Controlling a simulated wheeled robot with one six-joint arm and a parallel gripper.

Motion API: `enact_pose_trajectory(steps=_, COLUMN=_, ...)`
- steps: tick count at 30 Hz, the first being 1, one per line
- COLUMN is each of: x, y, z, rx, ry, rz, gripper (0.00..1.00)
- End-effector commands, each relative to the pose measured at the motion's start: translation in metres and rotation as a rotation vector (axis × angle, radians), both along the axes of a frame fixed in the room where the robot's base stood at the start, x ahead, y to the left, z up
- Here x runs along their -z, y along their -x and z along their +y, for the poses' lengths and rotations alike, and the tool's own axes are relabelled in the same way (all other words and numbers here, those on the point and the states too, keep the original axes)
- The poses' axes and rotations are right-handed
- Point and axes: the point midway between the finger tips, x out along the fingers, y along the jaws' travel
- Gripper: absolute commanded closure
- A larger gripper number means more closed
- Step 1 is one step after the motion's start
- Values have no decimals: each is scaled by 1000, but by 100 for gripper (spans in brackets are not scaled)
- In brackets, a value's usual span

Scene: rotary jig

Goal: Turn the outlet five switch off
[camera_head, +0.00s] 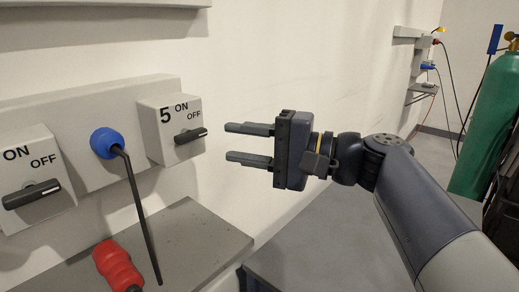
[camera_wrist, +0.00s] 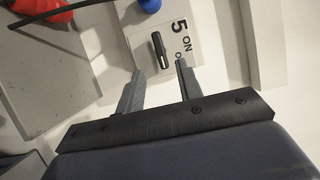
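The outlet five switch box (camera_head: 155,124) is a white box on the wall panel, marked 5, ON and OFF. Its black switch handle (camera_head: 190,135) points right and slightly up, just below the word OFF. In the wrist view the handle (camera_wrist: 159,47) shows beyond the fingertips, with the white box face (camera_wrist: 182,62) around it. My gripper (camera_head: 249,143) is open and empty, to the right of the box. Its two fingers point at the handle, and a gap separates them from it.
A second switch box (camera_head: 30,175) stands at left with its own black handle. A blue plug (camera_head: 106,142) with a black cable sits between the boxes. A grey shelf (camera_head: 200,240) below holds a red connector (camera_head: 117,264). A green cylinder (camera_head: 487,130) stands at far right.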

Motion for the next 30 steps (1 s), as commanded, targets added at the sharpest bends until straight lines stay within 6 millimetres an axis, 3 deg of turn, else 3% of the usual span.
enact_pose_trajectory(steps=6, x=1, y=6, z=-22, rx=3, ry=0, rz=-1, gripper=65)
enact_pose_trajectory(steps=12, x=0, y=9, z=-28, rx=0, ry=0, rz=0, gripper=65)
enact_pose_trajectory(steps=23, x=0, y=9, z=-27, rx=-1, ry=0, rz=0, gripper=65)
enact_pose_trajectory(steps=30, x=-1, y=4, z=-9, rx=-5, ry=0, rz=1, gripper=65)
